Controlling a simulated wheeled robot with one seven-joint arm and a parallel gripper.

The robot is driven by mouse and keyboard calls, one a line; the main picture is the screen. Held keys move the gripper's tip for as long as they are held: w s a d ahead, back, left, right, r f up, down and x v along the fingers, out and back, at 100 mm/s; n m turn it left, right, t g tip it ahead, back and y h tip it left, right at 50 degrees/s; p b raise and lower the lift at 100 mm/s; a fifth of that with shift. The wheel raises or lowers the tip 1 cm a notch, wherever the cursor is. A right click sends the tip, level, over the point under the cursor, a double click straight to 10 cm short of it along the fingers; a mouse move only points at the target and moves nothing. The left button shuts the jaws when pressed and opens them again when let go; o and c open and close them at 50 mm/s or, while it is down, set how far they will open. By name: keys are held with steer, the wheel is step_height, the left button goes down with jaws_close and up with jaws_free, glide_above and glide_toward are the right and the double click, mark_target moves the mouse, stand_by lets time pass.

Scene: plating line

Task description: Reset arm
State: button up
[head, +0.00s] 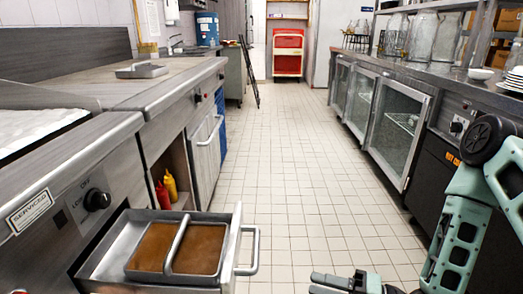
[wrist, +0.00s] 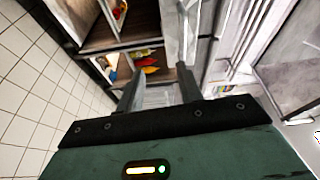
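My gripper (head: 335,283) shows at the bottom edge of the head view, low over the tiled aisle and to the right of the open drawer's handle. My green arm (head: 462,230) comes in from the right side. In the wrist view, the two dark fingers of my gripper (wrist: 158,82) stand apart with nothing held between them. The rest of the gripper is cut off by the bottom of the head view.
A metal drawer (head: 228,225) with two brown-filled sections stands open at the lower left. Red and yellow bottles (head: 170,186) sit in a cubby behind it. Glass-door cabinets (head: 400,125) line the right. The tiled floor (head: 290,170) between is clear.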

step_height(320, 180, up, 6)
steer(key=n+g+h, duration=0.4)
steer(key=n+h, duration=0.5)
steer(key=h, duration=0.4)
steer(key=s+r+n+g+h+p, duration=0.1)
steer(key=s+r+n+g+h, duration=0.15)
steer(key=s+r, duration=1.05)
step_height(320, 180, up, 22)
steer(key=p, duration=2.4)
steer(key=shift+s+a, duration=0.3)
steer(key=shift+s, duration=0.05)
steer(key=shift+g, duration=0.25)
